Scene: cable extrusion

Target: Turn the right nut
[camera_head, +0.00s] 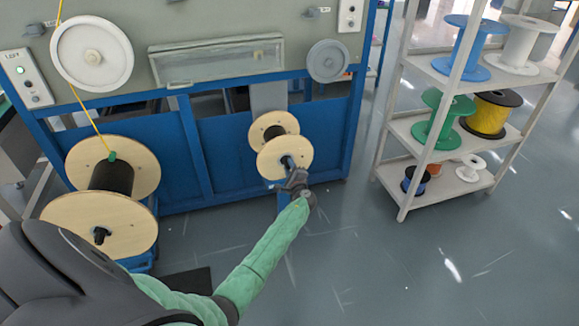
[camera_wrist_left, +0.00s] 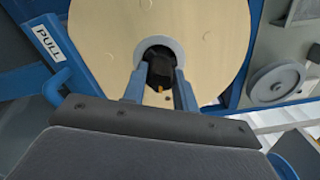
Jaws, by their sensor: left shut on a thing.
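The right spool (camera_head: 283,157) is a small wooden reel mounted on the blue machine frame. In the left wrist view its pale round flange (camera_wrist_left: 210,45) fills the upper middle, with a grey ring at its centre. The dark right nut (camera_wrist_left: 160,70) sits at that centre, between my fingers. My left gripper (camera_head: 291,168) reaches the spool's hub from the front. In the left wrist view its two blue-grey fingers (camera_wrist_left: 158,84) are shut on the nut, one on each side. The nut is partly hidden by the fingers. My right gripper is not in view.
A larger wooden spool (camera_head: 140,165) with black winding and a yellow cable stands at the left of the blue machine (camera_head: 240,150). A white shelf (camera_head: 400,130) with coloured spools stands at the right. The floor (camera_head: 400,260) in front is clear.

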